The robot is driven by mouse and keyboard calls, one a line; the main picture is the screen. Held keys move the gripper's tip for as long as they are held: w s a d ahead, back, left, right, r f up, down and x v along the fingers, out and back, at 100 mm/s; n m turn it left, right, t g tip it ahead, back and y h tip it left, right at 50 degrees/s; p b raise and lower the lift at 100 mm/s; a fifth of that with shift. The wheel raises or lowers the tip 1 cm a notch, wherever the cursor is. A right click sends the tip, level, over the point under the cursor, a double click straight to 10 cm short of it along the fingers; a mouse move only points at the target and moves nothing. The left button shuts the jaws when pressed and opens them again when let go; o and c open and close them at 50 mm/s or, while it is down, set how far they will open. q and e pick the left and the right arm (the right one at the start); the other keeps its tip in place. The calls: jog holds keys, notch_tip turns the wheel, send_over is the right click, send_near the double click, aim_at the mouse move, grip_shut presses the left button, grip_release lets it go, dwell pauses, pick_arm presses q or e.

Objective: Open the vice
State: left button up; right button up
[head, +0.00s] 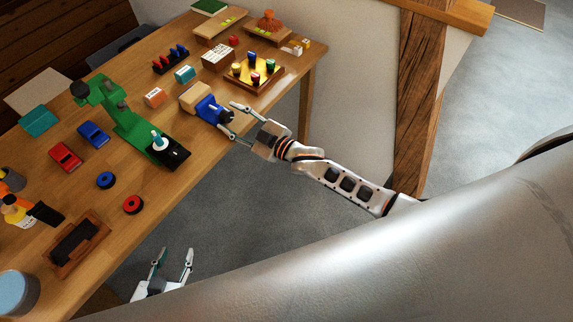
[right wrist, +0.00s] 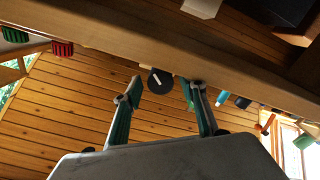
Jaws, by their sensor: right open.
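The blue vice (head: 207,107) sits at the right-hand edge of the wooden bench, with a tan block (head: 193,95) against its far side. Whether its jaws grip the block I cannot tell. In the right wrist view, a dark round end with a pale bar (right wrist: 160,80), which seems to be the vice's screw end and handle, shows between the fingertips. My right gripper (head: 230,118) is open, its fingers on either side of the vice's near end; contact is not clear. My left gripper (head: 175,254) is open and empty, low beside the bench.
A green machine (head: 122,115) stands left of the vice on the bench. The bench edge (right wrist: 120,45) crosses above my right fingers. A timber post (head: 420,100) stands behind my right arm.

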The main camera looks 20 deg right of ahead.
jog(key=m, duration=0.3)
jog(key=shift+f+m, duration=0.1)
jog(key=shift+m, duration=0.3)
jog(key=m, duration=0.3)
jog(key=shift+s+a+b, duration=0.1)
jog(key=shift+b, duration=0.25)
jog(key=v, duration=0.8)
jog(key=s+d+f+g+h, duration=0.1)
jog(key=s+d+f+h, duration=0.1)
jog(key=s+f, duration=0.2)
jog(key=s+d+f+m+g+h, duration=0.1)
jog(key=s+d+f+h, duration=0.1)
jog(key=s+f, duration=0.3)
jog(key=s+d+f+m+h+b, duration=0.1)
jog(key=s+d+f+h, duration=0.1)
jog(key=s+f, duration=0.3)
jog(key=s+d, duration=0.1)
jog(key=s, duration=0.3)
jog(key=shift+d+f+g+h, duration=0.25)
jog(key=shift+d+g+h, duration=0.15)
jog(key=shift+w, duration=0.1)
